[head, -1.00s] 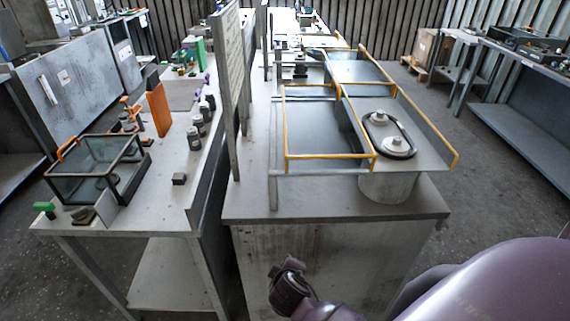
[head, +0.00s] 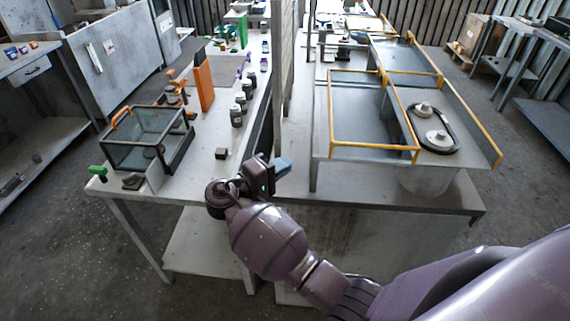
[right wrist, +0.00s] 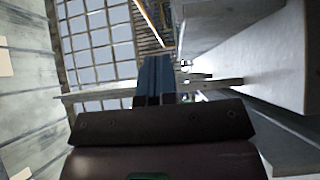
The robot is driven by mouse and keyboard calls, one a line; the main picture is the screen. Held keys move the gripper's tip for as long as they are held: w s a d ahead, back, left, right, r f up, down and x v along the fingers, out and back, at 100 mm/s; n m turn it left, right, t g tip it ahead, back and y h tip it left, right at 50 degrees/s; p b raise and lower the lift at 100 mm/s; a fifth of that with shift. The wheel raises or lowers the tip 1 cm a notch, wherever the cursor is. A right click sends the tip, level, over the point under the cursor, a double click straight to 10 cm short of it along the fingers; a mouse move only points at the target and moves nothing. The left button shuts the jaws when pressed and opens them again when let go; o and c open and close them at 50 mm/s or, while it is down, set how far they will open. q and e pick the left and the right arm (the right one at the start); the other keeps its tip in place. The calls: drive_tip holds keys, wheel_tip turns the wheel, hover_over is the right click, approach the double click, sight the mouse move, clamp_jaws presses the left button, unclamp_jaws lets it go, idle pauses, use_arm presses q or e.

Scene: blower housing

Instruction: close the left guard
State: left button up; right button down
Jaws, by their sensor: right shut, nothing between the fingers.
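The blower housing sits on the bench at the right in the head view. A flat yellow-edged panel (head: 358,112), seemingly the left guard, lies out to the left of the belt and looks swung open. A second yellow-edged panel (head: 468,120) runs along the right side. Between them a black belt (head: 411,131) loops around two pale pulleys (head: 437,138). My right gripper (head: 284,166) is shut and empty, left of and nearer than the housing, apart from the panels. Its blue fingers (right wrist: 153,80) show together in the right wrist view. My left gripper is not in view.
A tall upright board (head: 287,75) stands left of the housing. The left bench holds a glass-sided box (head: 148,140), an orange block (head: 203,82) and several dark jars (head: 236,115). More yellow-edged panels (head: 405,55) lie farther back.

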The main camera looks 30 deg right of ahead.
drive_tip(key=p, duration=0.2)
approach(331, 149)
drive_tip(key=w+d, duration=0.4)
drive_tip(key=shift+s+d+f, duration=0.25)
drive_tip(key=shift+s+d, duration=0.3)
drive_tip(key=shift+d, duration=0.3)
drive_tip(key=shift+s+d+p, duration=0.35)
drive_tip(key=shift+d, duration=0.15)
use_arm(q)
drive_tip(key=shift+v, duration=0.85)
use_arm(e)
drive_tip(key=shift+d, duration=0.1)
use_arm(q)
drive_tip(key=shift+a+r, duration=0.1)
use_arm(e)
drive_tip(key=shift+d+f, duration=0.1)
